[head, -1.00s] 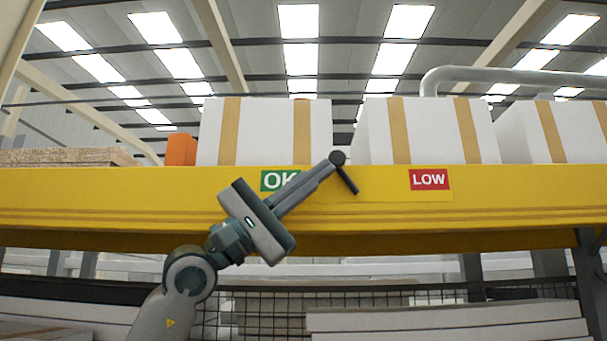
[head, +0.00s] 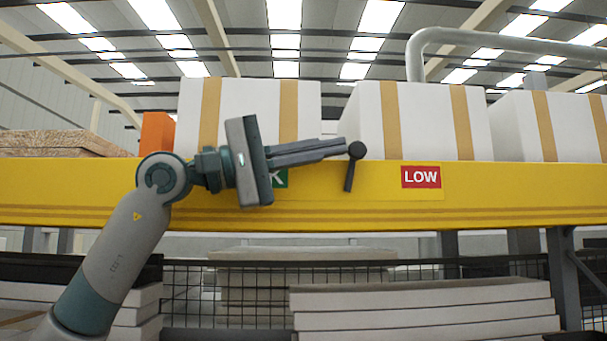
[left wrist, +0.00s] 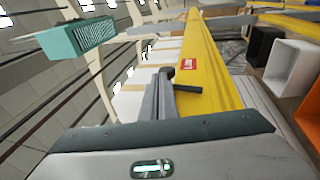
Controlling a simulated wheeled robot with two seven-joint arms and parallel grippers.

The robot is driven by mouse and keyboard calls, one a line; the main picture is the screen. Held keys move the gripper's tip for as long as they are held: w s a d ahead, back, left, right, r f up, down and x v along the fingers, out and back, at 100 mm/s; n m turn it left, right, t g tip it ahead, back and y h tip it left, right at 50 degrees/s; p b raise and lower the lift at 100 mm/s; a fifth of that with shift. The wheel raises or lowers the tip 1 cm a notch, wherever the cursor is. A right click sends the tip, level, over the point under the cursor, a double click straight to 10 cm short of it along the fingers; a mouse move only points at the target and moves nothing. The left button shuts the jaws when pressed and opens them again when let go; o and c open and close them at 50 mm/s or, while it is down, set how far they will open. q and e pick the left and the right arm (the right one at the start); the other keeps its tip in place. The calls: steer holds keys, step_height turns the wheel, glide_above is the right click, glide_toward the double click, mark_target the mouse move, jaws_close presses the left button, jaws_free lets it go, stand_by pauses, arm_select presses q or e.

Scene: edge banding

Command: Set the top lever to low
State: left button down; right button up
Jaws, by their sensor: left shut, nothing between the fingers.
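The top lever (head: 350,172) is a short black bar with a round knob on its upper end, on the yellow beam (head: 500,198). It stands nearly upright, its knob leaning slightly right, toward the red LOW label (head: 421,177). The green OK label (head: 281,178) is left of it, mostly hidden by my gripper. My left gripper (head: 342,147) is shut and empty, pointing right, its tips at the knob's left side; I cannot tell whether they touch. The left wrist view also shows the lever (left wrist: 188,87) just past the fingertips (left wrist: 164,78). My right gripper is out of view.
White boxes with tan straps (head: 436,122) stand behind the beam. An orange box (head: 157,132) and chipboard (head: 60,143) are at the left. Below are a mesh (head: 225,290) and stacked white boards (head: 425,308). The beam's front right of the lever is clear.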

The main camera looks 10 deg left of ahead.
arm_select(q)
steer(key=shift+s+x, duration=0.2)
steer(key=shift+x, duration=0.8)
steer(key=shift+s+x, duration=0.25)
steer(key=shift+x, duration=0.75)
steer(key=shift+w+d, duration=0.1)
steer(key=shift+d, duration=0.15)
steer(key=shift+a+r, duration=0.1)
steer(key=shift+r, duration=0.1)
